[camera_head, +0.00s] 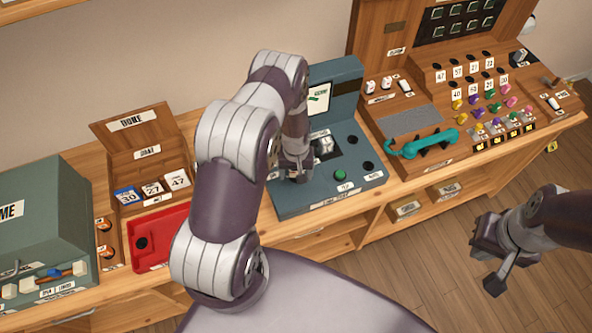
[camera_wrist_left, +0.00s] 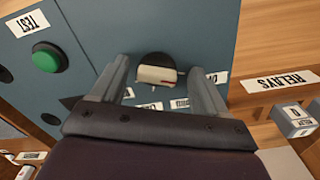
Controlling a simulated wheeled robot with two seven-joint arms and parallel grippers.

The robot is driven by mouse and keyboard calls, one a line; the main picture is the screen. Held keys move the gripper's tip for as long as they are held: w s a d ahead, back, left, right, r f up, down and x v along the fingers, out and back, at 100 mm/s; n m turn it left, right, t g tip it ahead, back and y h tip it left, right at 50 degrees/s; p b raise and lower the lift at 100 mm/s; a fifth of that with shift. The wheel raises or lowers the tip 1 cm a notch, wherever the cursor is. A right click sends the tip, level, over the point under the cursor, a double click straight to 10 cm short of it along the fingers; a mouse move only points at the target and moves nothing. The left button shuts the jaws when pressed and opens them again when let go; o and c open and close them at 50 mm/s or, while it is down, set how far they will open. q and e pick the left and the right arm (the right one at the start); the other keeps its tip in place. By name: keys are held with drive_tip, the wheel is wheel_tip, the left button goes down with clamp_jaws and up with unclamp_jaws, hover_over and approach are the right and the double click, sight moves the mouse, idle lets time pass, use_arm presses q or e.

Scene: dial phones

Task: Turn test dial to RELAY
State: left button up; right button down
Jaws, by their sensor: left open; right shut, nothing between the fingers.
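The blue-grey test console (camera_head: 300,203) stands on the wooden bench, with a green button (camera_head: 341,175) on its sloped face. My left gripper (camera_head: 296,178) is low over its left part and hides the dial in the head view. In the left wrist view, the dial (camera_wrist_left: 157,75) has a pale bar-like knob over a dark round base. The open left gripper (camera_wrist_left: 160,78) has one finger on each side of it; I cannot tell whether they touch. Small position labels (camera_wrist_left: 180,103) are partly hidden by the gripper. My right gripper (camera_head: 493,277) is shut and empty, over the floor.
A switchboard (camera_head: 440,75) with a teal handset (camera_head: 418,145) stands to the right. A wooden card box (camera_head: 145,160) and a red tray (camera_head: 160,230) are to the left, beside a grey-green machine (camera_head: 45,210).

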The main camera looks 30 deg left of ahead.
use_arm(q)
drive_tip(key=shift+w, duration=0.15)
drive_tip(key=shift+w+f, duration=0.1)
drive_tip(key=shift+w, duration=0.05)
drive_tip(key=c, duration=1)
drive_tip(key=shift+c, duration=0.3)
use_arm(e)
drive_tip(key=shift+w+f, duration=0.1)
drive_tip(key=shift+w, duration=0.2)
